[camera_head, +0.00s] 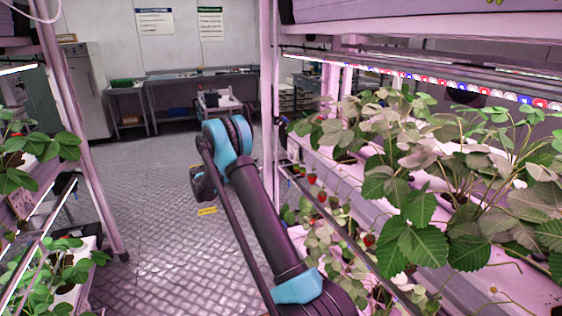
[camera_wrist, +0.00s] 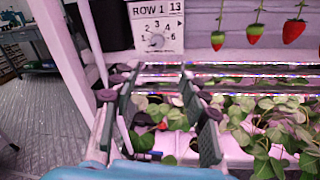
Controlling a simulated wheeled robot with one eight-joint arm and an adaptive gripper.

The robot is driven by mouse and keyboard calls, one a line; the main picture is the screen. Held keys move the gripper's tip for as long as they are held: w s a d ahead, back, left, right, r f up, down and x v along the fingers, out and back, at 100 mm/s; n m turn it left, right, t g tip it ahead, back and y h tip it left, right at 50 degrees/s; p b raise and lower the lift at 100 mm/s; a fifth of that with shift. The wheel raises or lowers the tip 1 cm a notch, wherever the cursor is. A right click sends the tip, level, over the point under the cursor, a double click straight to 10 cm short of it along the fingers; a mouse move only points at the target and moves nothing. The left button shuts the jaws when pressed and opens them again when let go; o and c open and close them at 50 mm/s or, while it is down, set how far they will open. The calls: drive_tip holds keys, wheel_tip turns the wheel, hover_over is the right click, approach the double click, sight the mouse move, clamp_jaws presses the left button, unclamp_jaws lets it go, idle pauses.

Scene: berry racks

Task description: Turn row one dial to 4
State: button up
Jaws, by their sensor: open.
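The white ROW 1 panel (camera_wrist: 172,36) is at the top middle of the wrist view, with numbers arranged around a small pale dial (camera_wrist: 156,40). The dial's pointer is too small to read. My gripper (camera_wrist: 158,85) is open, with its two dark fingers spread apart below the panel and nothing seen between them. The fingers appear apart from the dial; the exact gap cannot be told. In the head view my arm reaches into the aisle beside the right rack, and the dial and fingertips cannot be made out.
The right rack (camera_head: 340,185) holds strawberry plants (camera_head: 410,215) close beside my arm. A pink post (camera_head: 267,90) stands at its far end. Strawberries (camera_wrist: 293,30) hang right of the panel.

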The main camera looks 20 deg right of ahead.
sight(290, 157)
drive_tip(key=w+d, duration=0.3)
drive_tip(key=d, duration=1.3)
drive_tip(key=shift+d+f, duration=0.15)
clamp_jaws()
